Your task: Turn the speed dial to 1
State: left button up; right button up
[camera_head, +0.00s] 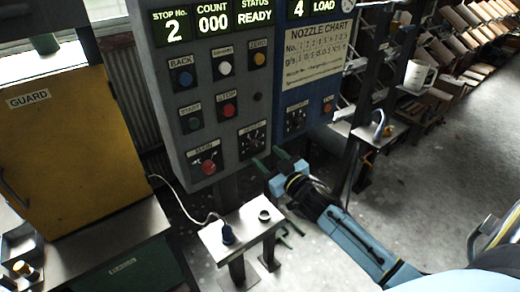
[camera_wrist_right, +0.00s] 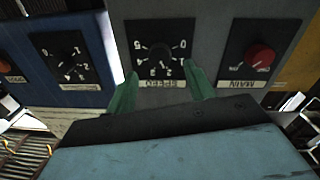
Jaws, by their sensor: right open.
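The speed dial (camera_head: 252,139) is a black dial on the lower part of the grey control panel. In the right wrist view the speed dial (camera_wrist_right: 160,57) shows upside down, with numbers around it and a SPEED label. Which number its pointer marks is too small to tell. My right gripper (camera_head: 271,160) is open and empty, just in front of and below the dial in the head view. In the right wrist view the green fingers of the right gripper (camera_wrist_right: 162,84) stand apart, one on either side of the dial's label, not closed on the knob. My left gripper is out of view.
The red MAIN knob (camera_head: 208,167) is left of the speed dial; another black dial (camera_head: 296,119) is on the blue panel (camera_head: 318,75) to the right. A small table (camera_head: 240,228) stands below. A yellow guard (camera_head: 75,140) is at left.

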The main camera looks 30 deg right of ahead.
aim_at(257, 148)
jog(key=shift+w, duration=2.4)
jog(key=shift+a, duration=0.1)
jog(key=c, duration=1)
jog(key=shift+o, duration=0.2)
jog(key=shift+n, duration=0.4)
jog(key=n, duration=0.3)
jog(key=shift+f+n, duration=0.1)
jog(key=shift+n, duration=0.2)
jog(key=shift+n+b, duration=0.6)
jog(key=shift+n, duration=1.6)
